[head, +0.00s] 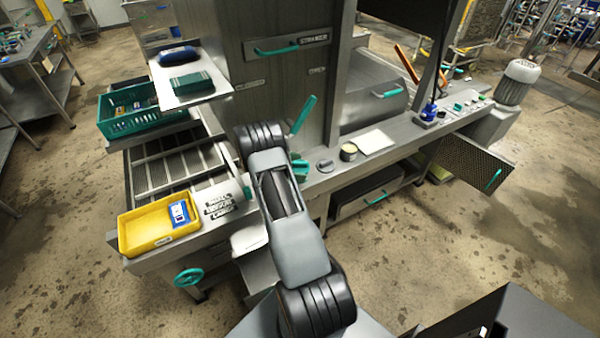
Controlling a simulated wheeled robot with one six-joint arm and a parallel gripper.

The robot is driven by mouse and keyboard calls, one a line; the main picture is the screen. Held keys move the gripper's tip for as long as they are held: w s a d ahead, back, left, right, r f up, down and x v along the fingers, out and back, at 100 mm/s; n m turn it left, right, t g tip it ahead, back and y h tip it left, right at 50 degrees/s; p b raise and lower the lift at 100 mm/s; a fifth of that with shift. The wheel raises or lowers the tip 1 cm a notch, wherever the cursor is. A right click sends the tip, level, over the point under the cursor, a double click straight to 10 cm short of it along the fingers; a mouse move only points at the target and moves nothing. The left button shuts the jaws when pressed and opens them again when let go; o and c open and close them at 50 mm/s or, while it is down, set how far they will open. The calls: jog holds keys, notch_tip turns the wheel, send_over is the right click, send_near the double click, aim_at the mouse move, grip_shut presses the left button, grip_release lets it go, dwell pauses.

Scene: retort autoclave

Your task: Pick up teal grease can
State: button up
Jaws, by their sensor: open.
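I cannot clearly make out the teal grease can. A small teal object (300,167) sits on the bench just right of my arm, partly covered by it; its shape is too small to tell. My arm rises from the bottom middle over the bench front. Its end and my gripper do not show in the head view.
A yellow tray (137,232) and a teal crate (112,126) are on the left. A teal handwheel (188,277) sticks out below. A short tin (348,152), white sheet (375,142) and blue bottle (429,112) stand on the right bench. A mesh door (470,160) hangs open.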

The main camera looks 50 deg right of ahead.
jog(key=c, duration=0.9)
jog(key=shift+r, duration=0.2)
